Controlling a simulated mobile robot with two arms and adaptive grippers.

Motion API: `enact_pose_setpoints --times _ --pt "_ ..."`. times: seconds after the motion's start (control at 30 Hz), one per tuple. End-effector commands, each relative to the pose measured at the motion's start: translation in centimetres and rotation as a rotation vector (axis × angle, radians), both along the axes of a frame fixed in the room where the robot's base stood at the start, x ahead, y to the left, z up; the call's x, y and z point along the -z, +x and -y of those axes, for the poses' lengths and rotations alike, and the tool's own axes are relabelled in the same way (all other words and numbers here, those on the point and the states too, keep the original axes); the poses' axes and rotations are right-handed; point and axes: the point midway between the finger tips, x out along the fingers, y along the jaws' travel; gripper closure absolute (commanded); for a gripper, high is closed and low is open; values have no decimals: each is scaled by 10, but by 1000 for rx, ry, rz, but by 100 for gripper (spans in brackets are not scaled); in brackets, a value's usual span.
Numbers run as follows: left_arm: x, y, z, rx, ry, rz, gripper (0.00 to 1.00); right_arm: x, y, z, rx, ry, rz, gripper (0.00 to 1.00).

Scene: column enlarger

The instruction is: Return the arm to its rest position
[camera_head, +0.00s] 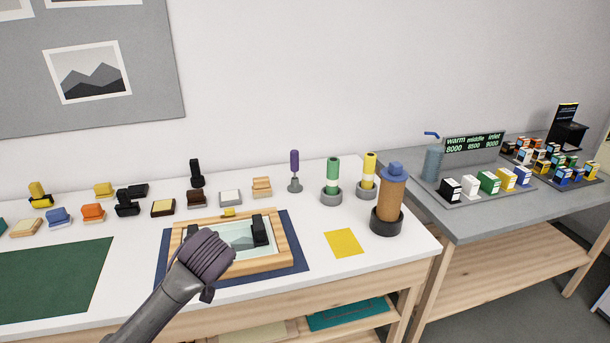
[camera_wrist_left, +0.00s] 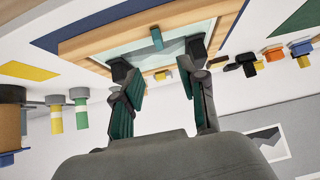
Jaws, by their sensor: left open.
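My left arm comes in from the lower left in the head view. Its gripper (camera_head: 208,252) hangs over a wood-rimmed tray (camera_head: 284,262) and hides part of its left and front. In the left wrist view the gripper (camera_wrist_left: 159,74) has its two teal-lined fingers spread apart, with nothing between them. The tray rim (camera_wrist_left: 90,45) lies beyond the fingertips. A dark block (camera_head: 260,230) shows inside the tray's right side. A teal strip (camera_wrist_left: 157,38) shows over the pale tray inside. My right gripper is in no view.
The tray lies on a dark blue mat (camera_head: 295,230). A yellow sheet (camera_head: 344,243) and a brown bottle (camera_head: 391,198) are to its right. Stamps and small blocks, including an orange one (camera_head: 93,212), stand behind and left. A green mat (camera_head: 50,275) lies clear at the left.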

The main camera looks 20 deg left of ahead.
Motion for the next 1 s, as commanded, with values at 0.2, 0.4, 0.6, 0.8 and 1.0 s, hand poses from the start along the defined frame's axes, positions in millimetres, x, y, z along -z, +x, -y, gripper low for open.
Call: enact_pose_setpoints --times 0.2,0.4,0.6,0.8,1.0 --pt "37 -29 28 106 -6 -85 58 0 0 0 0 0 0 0" --pt "104 -120 89 371 -27 -268 58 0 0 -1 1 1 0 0" --pt "129 -188 118 533 -45 -368 58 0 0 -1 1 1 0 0" --pt "138 -238 133 630 -57 -430 58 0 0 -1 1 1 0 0" --pt "140 -281 142 704 -68 -481 58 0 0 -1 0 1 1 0"
